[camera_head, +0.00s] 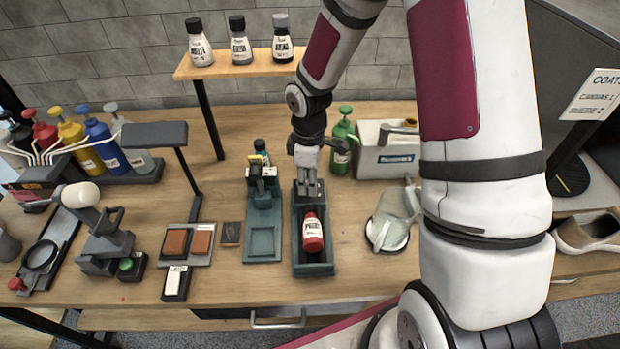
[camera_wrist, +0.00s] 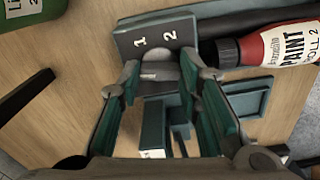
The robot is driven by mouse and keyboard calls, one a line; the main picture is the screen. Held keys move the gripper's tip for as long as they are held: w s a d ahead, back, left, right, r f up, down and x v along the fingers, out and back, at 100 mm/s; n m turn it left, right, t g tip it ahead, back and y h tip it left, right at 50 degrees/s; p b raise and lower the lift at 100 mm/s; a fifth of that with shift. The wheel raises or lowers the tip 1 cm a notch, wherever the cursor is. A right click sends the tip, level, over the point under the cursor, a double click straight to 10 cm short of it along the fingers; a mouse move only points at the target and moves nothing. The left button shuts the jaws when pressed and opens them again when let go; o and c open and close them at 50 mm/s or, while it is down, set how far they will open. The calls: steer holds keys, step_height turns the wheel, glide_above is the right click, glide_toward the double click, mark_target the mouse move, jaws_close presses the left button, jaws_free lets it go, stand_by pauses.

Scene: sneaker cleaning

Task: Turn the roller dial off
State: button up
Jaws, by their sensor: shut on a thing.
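The bottle roller (camera_head: 297,240) is a dark green tray on the table. A red paint bottle (camera_head: 312,236) lies in it; in the wrist view its label (camera_wrist: 295,43) reads "PAINT ROLL 2". At the roller's far end is a dark panel (camera_wrist: 185,29) marked 1 and 2. The grey roller dial (camera_wrist: 160,57) sits below these numbers, between my fingertips. My gripper (camera_head: 307,187) points down at that end, and in the wrist view its green-padded fingers (camera_wrist: 168,75) are shut on the dial. The fingers partly hide it, and I cannot tell its exact setting.
A green stand (camera_head: 263,245) is close on the roller's left. A green bottle (camera_head: 341,150) and a white tank (camera_head: 376,162) stand behind on the right. A clear bag-like thing (camera_head: 396,215) lies on a dish to the right.

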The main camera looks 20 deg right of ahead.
steer(key=shift+n+p, duration=0.3)
steer(key=shift+n, duration=0.8)
steer(key=o, duration=1.1)
steer(key=shift+o, duration=0.2)
steer(key=shift+r, duration=0.1)
step_height(320, 180, up, 12)
